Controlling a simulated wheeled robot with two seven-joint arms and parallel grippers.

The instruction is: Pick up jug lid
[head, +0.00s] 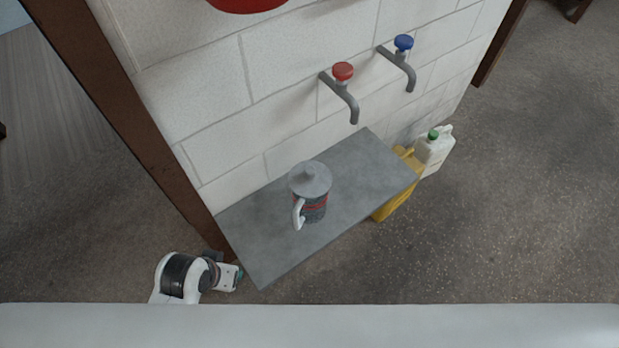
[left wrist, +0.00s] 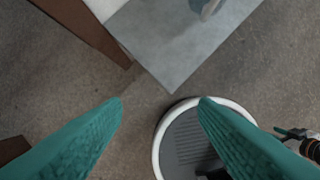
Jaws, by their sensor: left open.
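The jug lid (head: 310,178) is grey with a small knob. It sits on top of the jug (head: 314,211), which is dark grey with red bands and a pale handle toward the front left. The jug stands upright on a grey shelf (head: 262,252). My left gripper (head: 240,275) is low at the shelf's front left corner, apart from the jug. In the left wrist view its two teal fingers (left wrist: 160,105) are spread with nothing between them. Only the jug's lower part (left wrist: 207,8) shows there, at the top edge.
A red tap (head: 343,78) and a blue tap (head: 404,50) stick out from the block wall behind the shelf. A yellow container (head: 396,200) and a white jerrycan (head: 434,152) stand beyond the shelf's right end. A brown post (head: 130,120) rises at its left. Most of the shelf is bare.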

